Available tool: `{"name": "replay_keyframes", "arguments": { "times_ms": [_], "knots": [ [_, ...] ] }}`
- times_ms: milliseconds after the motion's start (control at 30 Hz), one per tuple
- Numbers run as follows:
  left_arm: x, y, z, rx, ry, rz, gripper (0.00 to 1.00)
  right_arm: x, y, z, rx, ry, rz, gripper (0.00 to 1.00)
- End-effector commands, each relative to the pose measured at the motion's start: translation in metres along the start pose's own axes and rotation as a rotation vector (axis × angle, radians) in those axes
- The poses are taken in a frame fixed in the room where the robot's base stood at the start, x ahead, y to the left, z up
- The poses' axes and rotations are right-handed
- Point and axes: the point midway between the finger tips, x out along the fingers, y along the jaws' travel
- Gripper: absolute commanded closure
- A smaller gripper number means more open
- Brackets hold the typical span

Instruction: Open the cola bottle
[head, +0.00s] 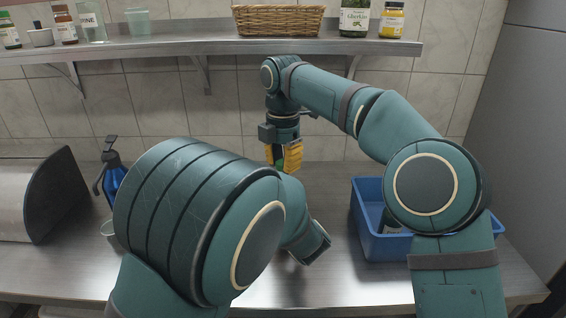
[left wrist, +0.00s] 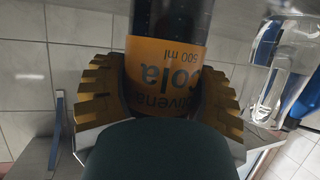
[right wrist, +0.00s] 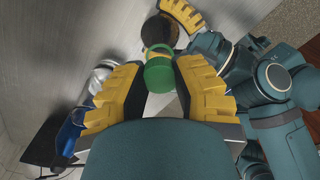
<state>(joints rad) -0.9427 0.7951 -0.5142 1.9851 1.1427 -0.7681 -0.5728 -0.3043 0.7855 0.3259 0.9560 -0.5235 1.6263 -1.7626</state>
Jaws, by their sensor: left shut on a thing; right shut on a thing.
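The cola bottle (left wrist: 168,70) has an orange label reading "Cola 500 ml", upside down in the left wrist view. My left gripper (left wrist: 160,100) is shut around it at the label, one yellow finger on each side. In the head view my left arm hides that gripper and most of the bottle. My right gripper (head: 284,158) points down above the bottle. In the right wrist view its fingers (right wrist: 160,75) are closed on the green cap (right wrist: 158,76), with the dark bottle just beyond. I cannot tell whether the cap is still seated on the neck.
A blue crate (head: 373,248) stands on the steel counter at the right. A blue spray bottle (head: 114,178) and a clear glass (head: 108,228) stand at the left, beside a rounded metal box (head: 25,195). A wall shelf (head: 190,48) with jars and a basket (head: 278,20) runs above.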

Motion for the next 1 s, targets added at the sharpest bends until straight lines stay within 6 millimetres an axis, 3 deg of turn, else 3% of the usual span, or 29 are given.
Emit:
{"name": "replay_keyframes", "arguments": {
  "times_ms": [167,433,733,767,800,833,867,1000],
  "knots": [
    [0.0,0.0,-0.001,-0.001,0.001,0.0,1.0,-0.005,0.0,0.0,0.0,-0.001,0.001,1.0],
    [0.0,0.0,-0.001,-0.001,0.001,0.0,1.0,-0.035,0.001,0.0,0.0,0.0,0.001,1.0],
    [0.0,0.0,-0.001,-0.001,0.001,0.0,1.0,-0.04,0.0,0.0,0.0,0.0,0.0,1.0],
    [0.0,0.0,-0.001,-0.001,0.001,0.0,0.28,-0.04,0.0,0.0,0.0,0.0,0.0,1.0],
    [0.0,0.0,-0.001,-0.001,0.001,0.0,0.14,-0.04,0.0,0.0,0.0,0.0,0.0,1.0],
    [0.0,0.0,-0.001,-0.001,0.001,0.0,0.03,-0.04,0.0,0.0,0.0,0.0,0.0,1.0],
    [0.0,0.0,-0.001,0.0,0.001,0.0,0.0,-0.04,0.0,0.0,0.0,0.0,0.0,1.0],
    [0.0,0.0,0.0,0.0,0.001,0.0,0.0,-0.04,0.0,0.0,0.0,0.0,0.0,1.0]
  ]
}}
